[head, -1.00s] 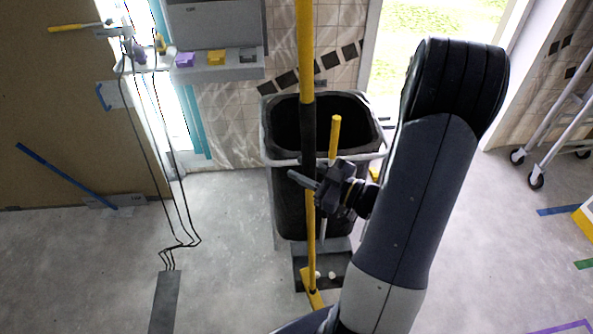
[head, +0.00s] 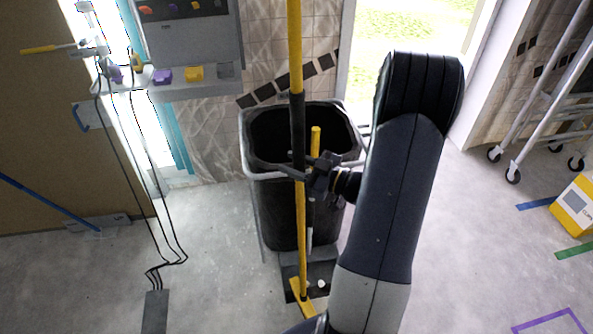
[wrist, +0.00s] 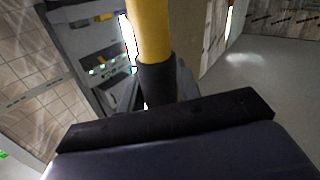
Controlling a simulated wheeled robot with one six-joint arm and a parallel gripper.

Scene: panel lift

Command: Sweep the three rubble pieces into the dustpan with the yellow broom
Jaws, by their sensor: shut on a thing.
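The yellow broom (head: 295,60) stands nearly upright in the head view, its yellow head (head: 302,297) on the floor. The wrist view shows the yellow shaft (wrist: 150,35) and black sleeve (wrist: 157,84) close up. The dark dustpan (head: 324,268) lies in front of the bin, just beyond the broom head; its upright handle has a yellow grip (head: 315,142). One pale rubble piece (head: 321,284) shows at the dustpan, right of the shaft. Other rubble is hidden or too small to tell.
A black bin (head: 275,215) stands directly behind the broom and dustpan. A blue-handled tool (head: 45,202) leans at left, near hanging cables (head: 128,190). A wheeled metal frame (head: 530,110) and yellow box (head: 577,207) are at right. Floor between is clear.

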